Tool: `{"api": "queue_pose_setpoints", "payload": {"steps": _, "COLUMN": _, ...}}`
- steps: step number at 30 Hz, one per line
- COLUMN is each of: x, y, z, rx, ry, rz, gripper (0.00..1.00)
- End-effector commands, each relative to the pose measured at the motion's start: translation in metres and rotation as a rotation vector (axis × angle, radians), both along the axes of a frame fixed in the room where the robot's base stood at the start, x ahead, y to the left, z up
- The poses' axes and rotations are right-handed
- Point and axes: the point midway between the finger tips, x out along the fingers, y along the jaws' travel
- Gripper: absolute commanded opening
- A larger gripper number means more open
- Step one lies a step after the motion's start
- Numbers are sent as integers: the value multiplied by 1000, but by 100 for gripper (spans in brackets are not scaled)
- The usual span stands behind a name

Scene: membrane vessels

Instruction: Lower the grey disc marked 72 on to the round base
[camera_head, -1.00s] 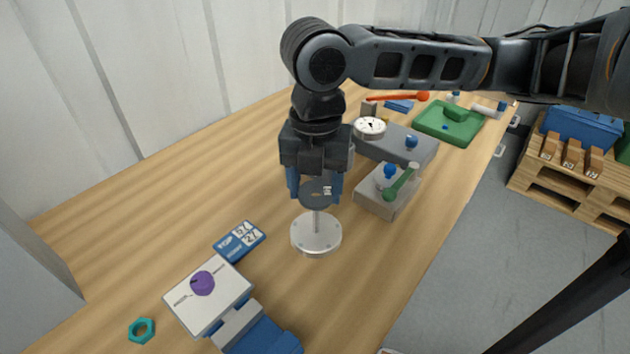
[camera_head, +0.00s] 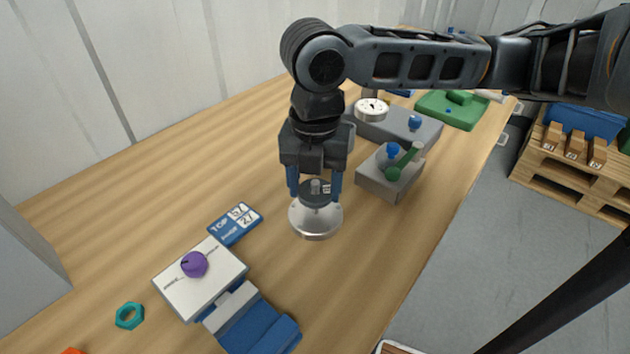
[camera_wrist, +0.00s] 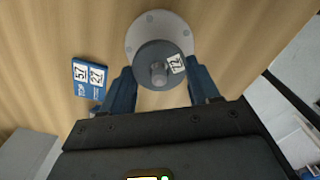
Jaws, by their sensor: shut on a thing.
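The grey disc marked 72 (camera_head: 312,199) is between the blue fingertips of my gripper (camera_head: 315,190), which is shut on it. The disc also shows in the wrist view (camera_wrist: 150,70), with its white 72 label at its right side. The round base (camera_head: 315,226) is a pale metal plate on the table, directly under the disc. In the wrist view the base (camera_wrist: 146,22) shows behind the disc, with small bolts in its rim. The gap between disc and base is hard to judge.
A blue card (camera_head: 235,224) marked 57 and 27 lies left of the base. A white box with a purple knob (camera_head: 194,264) stands nearer. A grey block with a green lever (camera_head: 403,160) stands close on the right. A dial gauge (camera_head: 371,109) is behind it.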

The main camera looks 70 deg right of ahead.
Motion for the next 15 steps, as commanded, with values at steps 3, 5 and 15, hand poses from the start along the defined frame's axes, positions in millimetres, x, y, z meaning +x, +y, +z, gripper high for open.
{"api": "queue_pose_setpoints", "payload": {"steps": 3, "x": 0, "y": 0, "z": 0, "rx": 0, "ry": 0, "rz": 0, "gripper": 31}}
{"api": "queue_pose_setpoints", "payload": {"steps": 5, "x": 0, "y": 0, "z": 0, "rx": 0, "ry": 0, "rz": 0, "gripper": 66}}
{"api": "queue_pose_setpoints", "payload": {"steps": 15, "x": 0, "y": 0, "z": 0, "rx": 0, "ry": 0, "rz": 0, "gripper": 91}}
